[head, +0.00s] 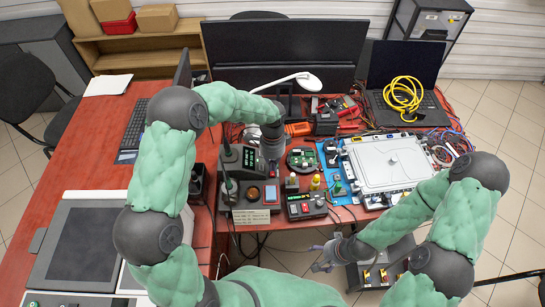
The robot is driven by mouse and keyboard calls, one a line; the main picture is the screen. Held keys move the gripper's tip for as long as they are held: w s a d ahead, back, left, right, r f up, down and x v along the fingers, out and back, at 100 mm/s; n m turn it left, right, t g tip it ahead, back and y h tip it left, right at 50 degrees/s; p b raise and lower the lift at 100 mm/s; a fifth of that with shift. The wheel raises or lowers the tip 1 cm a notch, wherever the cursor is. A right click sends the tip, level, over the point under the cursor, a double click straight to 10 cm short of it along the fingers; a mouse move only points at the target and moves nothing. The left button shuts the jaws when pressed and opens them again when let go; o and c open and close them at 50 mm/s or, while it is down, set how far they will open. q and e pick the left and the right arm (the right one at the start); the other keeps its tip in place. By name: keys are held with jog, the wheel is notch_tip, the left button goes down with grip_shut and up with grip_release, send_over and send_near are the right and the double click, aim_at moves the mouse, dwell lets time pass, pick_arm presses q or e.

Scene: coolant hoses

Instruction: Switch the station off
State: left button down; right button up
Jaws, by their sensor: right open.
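A dark control station (243,190) stands at the front edge of the red table, left of centre. It has a tilted panel with a lit green display (249,157), an orange round part (253,194) and a printed label (251,216) on its front. A smaller black box (306,207) with a red display and buttons sits right of it. I cannot tell which control is the power switch. My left gripper (272,168) points down just behind and right of the panel; its fingers are mostly hidden by its wrist. My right gripper (318,257) is open and empty, in front of the table edge.
A pale metal plate unit (388,162) sits right of centre. A laptop (408,85) with a yellow cable coil (403,94), loose wires and tools crowd the back right. A large monitor (285,45) stands behind. A low stand (382,270) is below right.

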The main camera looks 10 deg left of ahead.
aim_at(272, 179)
pick_arm(q)
jog(key=shift+s+f+b, duration=0.2)
jog(key=shift+f+b, duration=0.15)
jog(key=shift+f, duration=1.4)
jog(key=shift+s+d+f, duration=0.15)
jog(key=shift+s+f, duration=0.25)
jog(key=shift+f, duration=0.15)
